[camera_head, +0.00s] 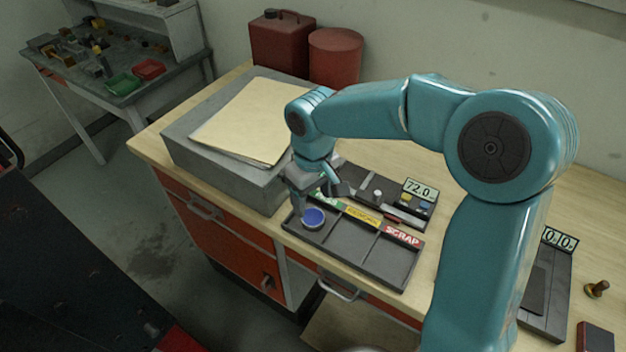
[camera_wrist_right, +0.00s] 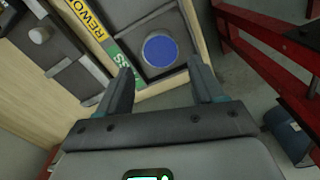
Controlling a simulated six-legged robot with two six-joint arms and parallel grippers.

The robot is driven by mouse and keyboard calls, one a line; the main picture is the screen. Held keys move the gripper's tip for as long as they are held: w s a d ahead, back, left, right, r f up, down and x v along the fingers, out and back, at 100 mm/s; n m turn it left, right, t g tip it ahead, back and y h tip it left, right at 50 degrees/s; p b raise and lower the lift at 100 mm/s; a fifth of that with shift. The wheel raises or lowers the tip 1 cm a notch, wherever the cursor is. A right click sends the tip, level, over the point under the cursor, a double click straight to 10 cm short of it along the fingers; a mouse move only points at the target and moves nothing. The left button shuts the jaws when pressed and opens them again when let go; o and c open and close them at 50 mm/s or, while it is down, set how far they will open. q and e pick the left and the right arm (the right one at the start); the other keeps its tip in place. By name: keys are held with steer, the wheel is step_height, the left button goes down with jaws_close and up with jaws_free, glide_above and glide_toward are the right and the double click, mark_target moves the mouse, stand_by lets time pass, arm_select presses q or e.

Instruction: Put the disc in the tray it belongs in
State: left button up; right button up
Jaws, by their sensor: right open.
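The blue disc (camera_head: 314,218) with a pale rim lies in the left compartment of the dark three-part tray (camera_head: 345,243). That compartment has a green label, partly hidden; the middle label is yellow and the right one is red, reading SCRAP. My right gripper (camera_head: 316,205) is just above the disc, by the tray's left end. In the right wrist view the disc (camera_wrist_right: 159,50) shows beyond the open fingertips (camera_wrist_right: 160,72), roughly centred between them and apart from both. Nothing is held. My left gripper is not in view.
A grey block with tan folders (camera_head: 245,120) stands left of the tray. Behind the tray is a fixture with a 72.0 display (camera_head: 419,189). Red cans (camera_head: 335,58) stand at the back. A second device (camera_head: 546,290) and a brass part (camera_head: 597,289) are at the right.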

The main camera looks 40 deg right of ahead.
mark_target(313, 218)
step_height(313, 218, up, 6)
steer(key=shift+r, duration=0.15)
steer(key=shift+s, duration=0.1)
stand_by(0.5)
